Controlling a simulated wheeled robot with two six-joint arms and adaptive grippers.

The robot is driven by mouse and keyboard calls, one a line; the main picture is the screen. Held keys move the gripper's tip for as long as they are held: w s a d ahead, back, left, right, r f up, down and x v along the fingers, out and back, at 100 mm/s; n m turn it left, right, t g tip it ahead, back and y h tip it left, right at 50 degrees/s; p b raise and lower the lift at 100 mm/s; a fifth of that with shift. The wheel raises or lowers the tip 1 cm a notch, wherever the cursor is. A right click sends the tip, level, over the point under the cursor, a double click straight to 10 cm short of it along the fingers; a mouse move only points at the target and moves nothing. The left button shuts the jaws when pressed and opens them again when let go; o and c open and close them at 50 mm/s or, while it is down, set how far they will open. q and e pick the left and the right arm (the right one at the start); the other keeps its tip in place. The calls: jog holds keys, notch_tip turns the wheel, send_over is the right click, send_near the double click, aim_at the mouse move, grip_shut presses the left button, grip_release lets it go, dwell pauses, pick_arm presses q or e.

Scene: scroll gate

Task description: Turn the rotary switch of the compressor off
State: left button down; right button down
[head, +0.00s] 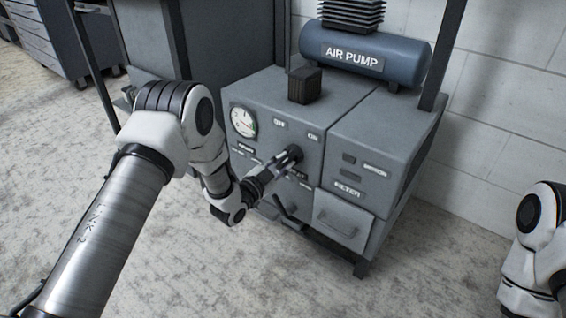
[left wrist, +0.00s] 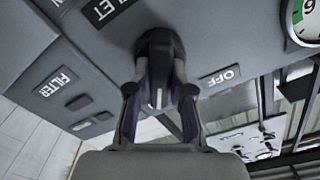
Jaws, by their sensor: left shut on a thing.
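The grey compressor (head: 270,100) stands in the middle of the head view, with a blue air pump tank (head: 365,55) on top. Its front panel bears an OFF label (head: 280,123) and an ON label (head: 313,137). My left gripper (head: 287,161) reaches the panel just below these labels and hides most of the switch there. In the left wrist view, the dark rotary switch (left wrist: 160,45) sits between the fingers of my left gripper (left wrist: 160,85), which are shut on it. The OFF label (left wrist: 219,76) shows right of it. Which label the switch points to is unclear.
A round gauge (head: 243,122) is at the panel's upper left. A drawer (head: 342,218) and FILTER label (head: 347,189) are at its right. A white block wall (head: 510,110) stands behind. The floor (head: 235,275) in front is clear. My right arm shows at the lower right edge.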

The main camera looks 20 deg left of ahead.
pick_arm(q)
jog(key=shift+r+n+p, duration=0.2)
jog(key=shift+n+p, duration=0.7)
jog(key=shift+n, duration=0.2)
jog(key=n+p, duration=0.2)
jog(key=n, duration=0.1)
jog(key=shift+n, duration=0.3)
jog(key=n+p, duration=0.2)
jog(key=n, duration=0.1)
jog(key=shift+a+n, duration=0.1)
jog(key=shift+n, duration=0.2)
jog(key=shift+f+n+p, duration=0.15)
jog(key=shift+n+p, duration=0.55)
jog(key=shift+n, duration=1.4)
jog(key=c, duration=1)
grip_release()
jog(key=shift+c, duration=0.2)
